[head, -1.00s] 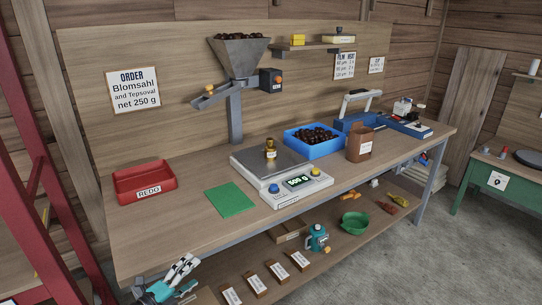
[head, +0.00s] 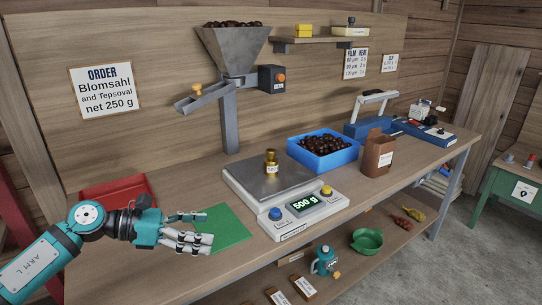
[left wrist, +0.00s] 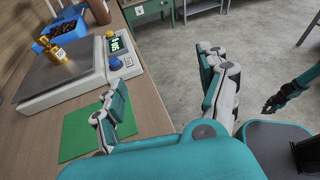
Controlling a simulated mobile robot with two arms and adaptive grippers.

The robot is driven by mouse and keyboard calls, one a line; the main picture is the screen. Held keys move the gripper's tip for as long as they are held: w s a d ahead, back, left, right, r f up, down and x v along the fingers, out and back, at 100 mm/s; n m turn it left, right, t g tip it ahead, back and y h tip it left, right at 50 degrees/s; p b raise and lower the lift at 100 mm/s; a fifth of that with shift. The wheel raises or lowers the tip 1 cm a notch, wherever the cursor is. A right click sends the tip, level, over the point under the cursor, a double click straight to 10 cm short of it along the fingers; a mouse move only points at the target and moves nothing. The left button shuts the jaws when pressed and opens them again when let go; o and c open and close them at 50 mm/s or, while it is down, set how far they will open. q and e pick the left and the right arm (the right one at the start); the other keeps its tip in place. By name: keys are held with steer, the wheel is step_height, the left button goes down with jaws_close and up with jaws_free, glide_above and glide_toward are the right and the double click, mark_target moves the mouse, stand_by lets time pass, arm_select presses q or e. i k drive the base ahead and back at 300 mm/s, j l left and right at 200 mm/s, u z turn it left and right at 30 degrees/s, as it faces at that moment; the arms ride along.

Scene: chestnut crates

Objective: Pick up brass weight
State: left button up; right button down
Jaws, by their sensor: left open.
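The brass weight (head: 271,163) stands upright on the steel pan of the scale (head: 300,216), whose display reads 500 g. It also shows in the left wrist view (left wrist: 55,52), at the upper left. My left gripper (head: 207,230) is open and empty, over the green mat (head: 234,236), in front and to the left of the weight and well apart from it. In the left wrist view its two fingers (left wrist: 165,88) are spread wide. My right gripper (left wrist: 272,103) shows small at the right of that view, over the floor; its jaws are too small to judge.
A blue crate of chestnuts (head: 323,164) and a brown paper bag (head: 378,155) stand right of the scale. The hopper (head: 233,55) with its chute rises behind it. A red tray (head: 115,190) is partly hidden by my left arm.

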mark_target(270, 163)
steer(key=i, duration=1.25)
